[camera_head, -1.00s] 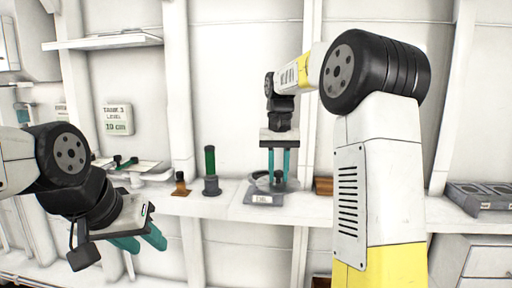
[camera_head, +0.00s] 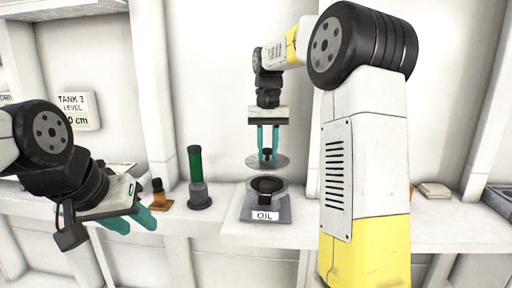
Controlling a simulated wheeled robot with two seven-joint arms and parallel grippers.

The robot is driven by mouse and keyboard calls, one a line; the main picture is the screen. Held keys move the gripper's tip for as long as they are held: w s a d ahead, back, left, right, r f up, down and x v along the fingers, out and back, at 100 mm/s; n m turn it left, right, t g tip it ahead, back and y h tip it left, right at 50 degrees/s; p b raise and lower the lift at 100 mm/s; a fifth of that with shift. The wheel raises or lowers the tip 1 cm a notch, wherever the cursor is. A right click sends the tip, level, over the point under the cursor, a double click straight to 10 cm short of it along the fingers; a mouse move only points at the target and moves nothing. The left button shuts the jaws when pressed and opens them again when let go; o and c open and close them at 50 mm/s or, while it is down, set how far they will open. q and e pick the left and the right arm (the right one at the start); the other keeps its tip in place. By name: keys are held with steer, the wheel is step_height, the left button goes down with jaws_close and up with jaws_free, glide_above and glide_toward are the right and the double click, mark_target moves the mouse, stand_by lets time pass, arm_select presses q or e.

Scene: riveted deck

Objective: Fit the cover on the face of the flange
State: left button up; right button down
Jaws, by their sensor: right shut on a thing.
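The flange (camera_head: 268,186) is a dark ring on a grey block labelled OIL, standing on the shelf. The cover (camera_head: 267,162) is a thin grey disc with a small dark knob in its middle. My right gripper (camera_head: 268,155) points straight down and is shut on the knob. It holds the cover roughly level above the flange, with a visible gap between them. My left gripper (camera_head: 140,222) is at the left, in front of the shelf edge, away from the flange. Its teal fingers look apart, with nothing seen between them.
A green-handled tool (camera_head: 195,170) stands upright on the shelf left of the flange. A small brown block with a dark top (camera_head: 159,194) is farther left. A tank level sign (camera_head: 77,112) hangs on the wall. Shelf space right of the flange is partly hidden by my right arm.

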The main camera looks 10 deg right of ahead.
mark_target(267, 160)
steer(key=shift+s+f, duration=0.1)
steer(key=shift+f, duration=2.35)
steer(key=shift+f, duration=0.9)
stand_by(0.7)
steer(key=c, duration=1.1)
jaws_free()
